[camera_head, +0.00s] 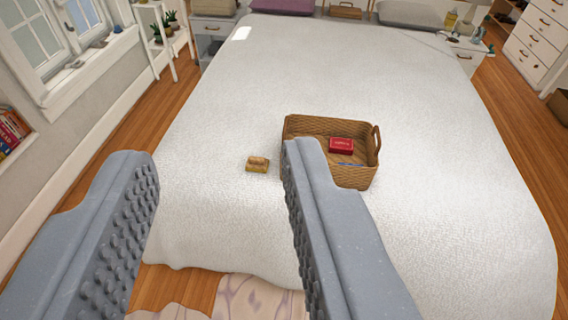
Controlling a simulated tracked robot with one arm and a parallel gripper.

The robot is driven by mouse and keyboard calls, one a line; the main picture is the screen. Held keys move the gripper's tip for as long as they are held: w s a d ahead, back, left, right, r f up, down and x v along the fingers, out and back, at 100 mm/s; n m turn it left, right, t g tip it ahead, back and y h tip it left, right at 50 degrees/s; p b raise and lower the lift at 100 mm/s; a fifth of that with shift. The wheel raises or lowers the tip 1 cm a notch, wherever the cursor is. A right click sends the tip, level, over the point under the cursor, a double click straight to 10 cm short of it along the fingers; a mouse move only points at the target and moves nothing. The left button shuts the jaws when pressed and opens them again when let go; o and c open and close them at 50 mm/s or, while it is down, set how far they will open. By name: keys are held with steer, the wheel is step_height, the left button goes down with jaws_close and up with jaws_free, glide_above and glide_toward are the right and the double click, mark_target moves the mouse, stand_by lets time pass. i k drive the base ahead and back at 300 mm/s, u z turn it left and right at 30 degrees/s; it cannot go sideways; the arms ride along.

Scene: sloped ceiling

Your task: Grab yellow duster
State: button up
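A small yellow block with a brownish top, which looks like the yellow duster (257,164), lies on the white bedspread near the foot of the bed. It is just left of a wicker basket (330,126). My gripper (214,160) is open and empty, its two grey studded fingers wide apart in the foreground. The duster shows between the fingers, nearer the right one, and lies farther off than the fingertips. The right fingertip covers the basket's lower left corner in the picture.
The basket holds a red box (341,145) and a thin blue item. The bed (430,220) is otherwise mostly clear. Wooden floor (190,95) runs along the left, below the window wall. A white shelf with plants (158,35) and a nightstand (213,30) stand at the back left.

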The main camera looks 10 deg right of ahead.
mark_target(257, 164)
steer(key=z, duration=0.1)
steer(key=i, duration=1)
steer(key=u, duration=0.45)
steer(key=k, duration=0.75)
steer(key=z, duration=0.3)
steer(key=i, duration=0.5)
